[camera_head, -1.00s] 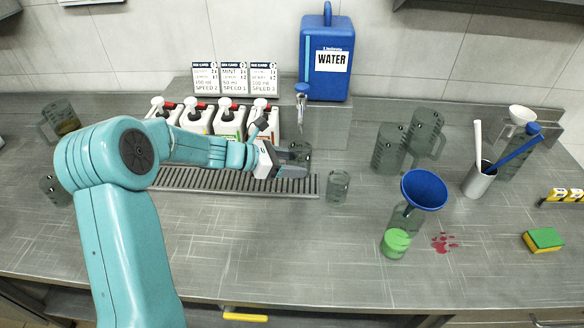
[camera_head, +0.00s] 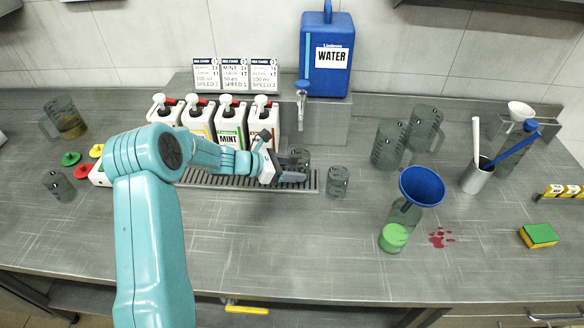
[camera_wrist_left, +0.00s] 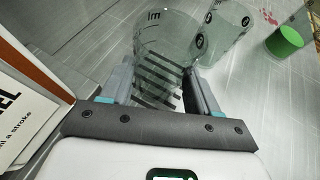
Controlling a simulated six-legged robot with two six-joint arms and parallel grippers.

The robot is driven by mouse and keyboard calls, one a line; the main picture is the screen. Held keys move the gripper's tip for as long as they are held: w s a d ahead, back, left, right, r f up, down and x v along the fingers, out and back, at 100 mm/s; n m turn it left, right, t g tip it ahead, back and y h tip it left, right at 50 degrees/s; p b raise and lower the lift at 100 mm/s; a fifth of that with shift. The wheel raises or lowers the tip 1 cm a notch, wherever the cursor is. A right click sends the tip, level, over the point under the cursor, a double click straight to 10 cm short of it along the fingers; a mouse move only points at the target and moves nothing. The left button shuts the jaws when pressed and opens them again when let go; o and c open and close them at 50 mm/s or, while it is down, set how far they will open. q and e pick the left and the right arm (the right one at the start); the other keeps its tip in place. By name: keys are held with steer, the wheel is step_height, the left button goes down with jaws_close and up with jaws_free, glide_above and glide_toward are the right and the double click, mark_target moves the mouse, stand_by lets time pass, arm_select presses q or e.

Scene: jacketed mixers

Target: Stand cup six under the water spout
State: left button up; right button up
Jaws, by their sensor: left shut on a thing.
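My left gripper (camera_head: 291,167) is shut on a clear cup (camera_head: 301,157), at the right end of the slatted drip grate (camera_head: 220,180). The left wrist view shows the cup (camera_wrist_left: 165,45) between the two fingers, with grate slats visible through it; its number is not legible. I cannot tell whether its base touches the grate. The water spout (camera_head: 302,88) on the blue water container (camera_head: 327,60) is above and behind the cup in the head view. My right gripper is not in view.
Another clear cup (camera_head: 338,182) stands just right of the grate. Pump bottles (camera_head: 231,125) line the back of the grate. Two jugs (camera_head: 390,145) and a blue funnel (camera_head: 422,186) over a green-bottomed vessel stand further right. The front middle counter is clear.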

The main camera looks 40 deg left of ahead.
arm_select(q)
steer(key=shift+f, duration=0.25)
steer(key=o, duration=1.1)
steer(key=shift+o, duration=0.2)
steer(key=shift+r, duration=0.15)
steer(key=shift+a+r, duration=0.15)
steer(key=shift+r, duration=0.1)
steer(key=v, duration=1.1)
steer(key=shift+s+b, duration=0.3)
steer(key=shift+s, duration=0.1)
steer(key=shift+a, duration=0.1)
